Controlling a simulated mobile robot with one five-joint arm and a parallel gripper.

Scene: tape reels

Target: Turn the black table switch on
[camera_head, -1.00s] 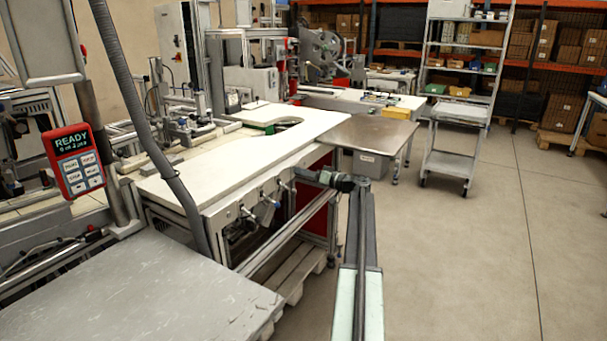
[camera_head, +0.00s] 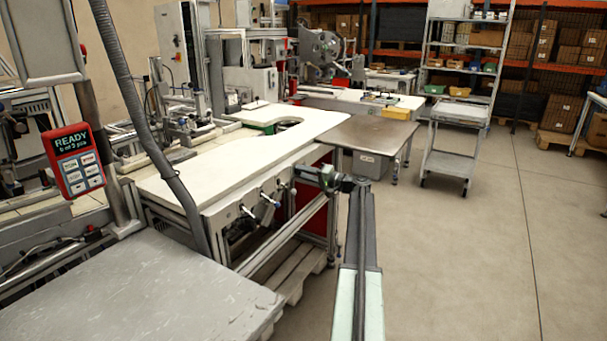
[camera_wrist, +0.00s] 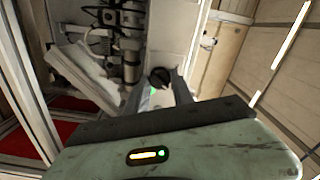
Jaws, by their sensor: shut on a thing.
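The black table switch (camera_wrist: 159,77) is a dark round knob on a pale plate, in the upper middle of the wrist view. My gripper (camera_wrist: 158,93) has its two grey fingers on either side of the knob and is shut on it. In the head view my gripper (camera_head: 310,173) is at the right front edge of the white worktable (camera_head: 225,172). The switch itself is hidden there behind the gripper, and its exact turn is hard to read.
Other handles (camera_head: 266,199) stick out along the worktable's front. A grey metal table (camera_head: 362,136) stands behind my gripper. A red handheld panel (camera_head: 73,160) reading READY hangs at left. The floor (camera_head: 475,260) at right is clear.

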